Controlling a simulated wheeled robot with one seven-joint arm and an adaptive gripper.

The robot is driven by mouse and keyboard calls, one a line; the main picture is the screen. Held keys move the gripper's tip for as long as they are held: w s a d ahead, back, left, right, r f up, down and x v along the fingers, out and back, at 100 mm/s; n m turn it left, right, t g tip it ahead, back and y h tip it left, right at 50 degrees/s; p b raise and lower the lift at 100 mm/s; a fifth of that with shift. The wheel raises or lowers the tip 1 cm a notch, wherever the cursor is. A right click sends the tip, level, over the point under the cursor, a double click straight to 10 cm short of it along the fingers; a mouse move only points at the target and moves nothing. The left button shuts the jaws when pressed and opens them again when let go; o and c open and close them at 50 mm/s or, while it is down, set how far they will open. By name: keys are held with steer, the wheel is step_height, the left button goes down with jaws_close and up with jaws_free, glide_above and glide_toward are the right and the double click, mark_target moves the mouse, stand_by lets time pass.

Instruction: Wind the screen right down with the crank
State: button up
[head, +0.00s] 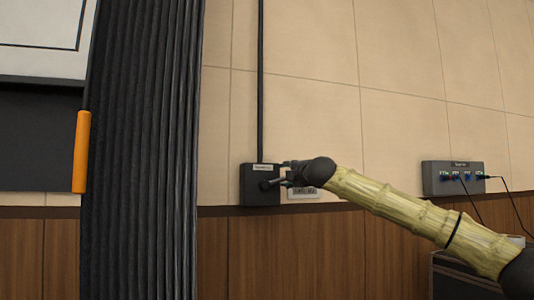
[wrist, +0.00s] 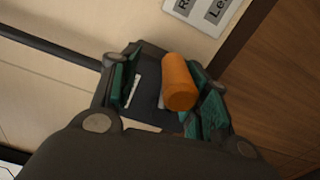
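The crank box (head: 258,172) is a small black box on the wall, with a dark pipe running up from it. In the wrist view, the crank's orange knob (wrist: 179,82) stands between the fingers of my gripper (wrist: 165,92). It is close to the right finger, with a gap on the left, so the gripper looks open around it. In the head view, my gripper (head: 276,180) is in front of the box and hides the knob. The white screen (head: 38,58) shows at upper left, its lower edge above a dark panel.
A dark pleated curtain (head: 145,150) hangs left of the crank box. An orange handle (head: 81,150) hangs at its left edge. A label plate (head: 304,193) is beside the box. A grey socket panel (head: 453,178) with cables is at right, above a dark case (head: 460,280).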

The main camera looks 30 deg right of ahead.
steer(key=shift+s+d+r+n+p, duration=0.15)
steer(key=shift+r+n+p, duration=0.8)
steer(key=shift+p, duration=0.2)
steer(key=w+a+r+n+p, duration=0.1)
steer(key=a+r+n+p, duration=0.2)
steer(key=a+n+p, duration=0.4)
steer(key=shift+a+r+n+p, duration=0.2)
steer(key=shift+n+p, duration=1.75)
steer(key=shift+p, duration=1.25)
steer(key=s+a+b, duration=0.1)
steer(key=s+b, duration=0.2)
steer(key=s, duration=0.9)
steer(key=shift+a, duration=0.35)
steer(key=shift+b, duration=0.35)
